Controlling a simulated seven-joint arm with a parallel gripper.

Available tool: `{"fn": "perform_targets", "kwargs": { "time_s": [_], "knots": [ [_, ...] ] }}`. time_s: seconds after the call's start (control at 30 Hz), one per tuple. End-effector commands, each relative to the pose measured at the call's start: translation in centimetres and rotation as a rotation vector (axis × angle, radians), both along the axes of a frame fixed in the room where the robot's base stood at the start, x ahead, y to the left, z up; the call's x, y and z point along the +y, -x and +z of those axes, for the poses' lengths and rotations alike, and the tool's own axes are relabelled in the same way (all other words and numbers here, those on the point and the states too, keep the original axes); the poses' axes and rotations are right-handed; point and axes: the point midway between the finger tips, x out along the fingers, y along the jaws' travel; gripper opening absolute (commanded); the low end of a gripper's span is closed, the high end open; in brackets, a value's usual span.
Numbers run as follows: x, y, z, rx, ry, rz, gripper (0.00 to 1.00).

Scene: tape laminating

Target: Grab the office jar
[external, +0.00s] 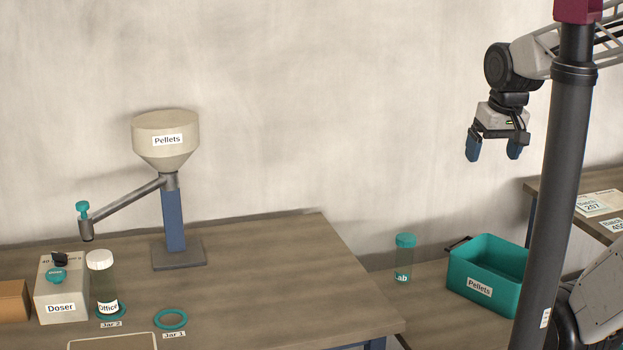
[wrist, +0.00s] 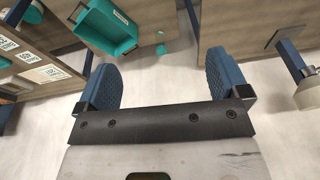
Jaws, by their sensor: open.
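The office jar (external: 103,283) is a clear greenish jar with a white lid and an "Office" label. It stands upright at the Jar 2 ring (external: 112,313) on the left table in the external view, just right of the Doser box. My gripper (external: 493,150) is high at the right of the external view, far from the jar, with its blue fingers apart and nothing between them. The wrist view shows the two blue fingers (wrist: 162,88) spread and empty. I cannot make out the office jar in the wrist view.
The Doser (external: 61,290) stands left of the jar. The empty Jar 1 ring (external: 171,319) is to its right. The pellet hopper (external: 166,135) with its side spout rises behind. A Lab jar (external: 404,258) and teal Pellets bin (external: 486,273) stand on the lower right table.

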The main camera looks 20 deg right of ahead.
Motion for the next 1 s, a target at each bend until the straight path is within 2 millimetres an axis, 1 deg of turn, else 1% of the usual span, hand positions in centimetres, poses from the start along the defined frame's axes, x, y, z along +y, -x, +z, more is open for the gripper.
{"fn": "perform_targets", "kwargs": {
  "time_s": [0.17,0.37,0.5,0.77,0.97,1.0],
  "knots": [
    [2.7,-2.8,0.1,0.034,-0.089,-0.031,0.93],
    [7.1,-6.8,0.3,0.09,-0.218,-0.088,0.93],
    [10.5,-9.5,0.2,0.138,-0.307,-0.134,0.93],
    [17.4,-14.4,-0.3,0.242,-0.457,-0.225,0.93],
    [23.1,-17.7,-1.3,0.335,-0.56,-0.304,0.93],
    [24.3,-18.3,-1.5,0.354,-0.58,-0.319,0.93]
  ]
}}
